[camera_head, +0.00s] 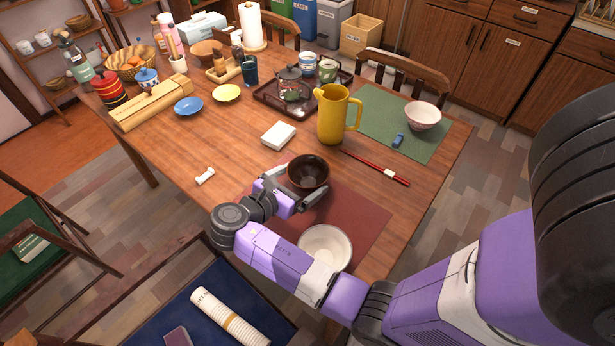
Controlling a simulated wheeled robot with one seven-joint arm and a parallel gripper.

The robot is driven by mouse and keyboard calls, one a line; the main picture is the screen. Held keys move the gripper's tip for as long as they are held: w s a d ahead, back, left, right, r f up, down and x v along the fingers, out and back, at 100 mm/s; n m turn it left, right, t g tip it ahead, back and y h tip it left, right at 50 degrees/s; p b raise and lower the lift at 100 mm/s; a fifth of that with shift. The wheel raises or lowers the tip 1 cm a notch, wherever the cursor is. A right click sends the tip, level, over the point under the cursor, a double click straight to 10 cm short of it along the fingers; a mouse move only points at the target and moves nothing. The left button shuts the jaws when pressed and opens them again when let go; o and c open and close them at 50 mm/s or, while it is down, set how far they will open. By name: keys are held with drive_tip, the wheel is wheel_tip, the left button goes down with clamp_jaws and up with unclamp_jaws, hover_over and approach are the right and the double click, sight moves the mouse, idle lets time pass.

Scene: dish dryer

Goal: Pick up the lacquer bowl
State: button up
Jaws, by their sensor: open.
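The lacquer bowl (308,168) is dark brown, nearly black, and stands upright on the wooden table at the far edge of the red placemat. My gripper (296,190) is at the bowl's near side, with its fingers spread open. One finger shows close to the bowl's left side and the other near its lower right. I cannot tell whether either finger touches the bowl. The bowl looks empty, and part of its near lower side is hidden by my gripper.
A white bowl (325,244) stands on the red placemat (366,222), close to my forearm. Red chopsticks (373,167) lie right of the lacquer bowl. A yellow pitcher (333,114) and a white box (278,135) stand behind it. The table left of it is mostly clear.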

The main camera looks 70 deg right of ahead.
sight(315, 171)
drive_tip(key=shift+x, duration=1.55)
drive_tip(key=shift+c, duration=0.2)
drive_tip(key=c, duration=1)
drive_tip(key=shift+o, duration=0.2)
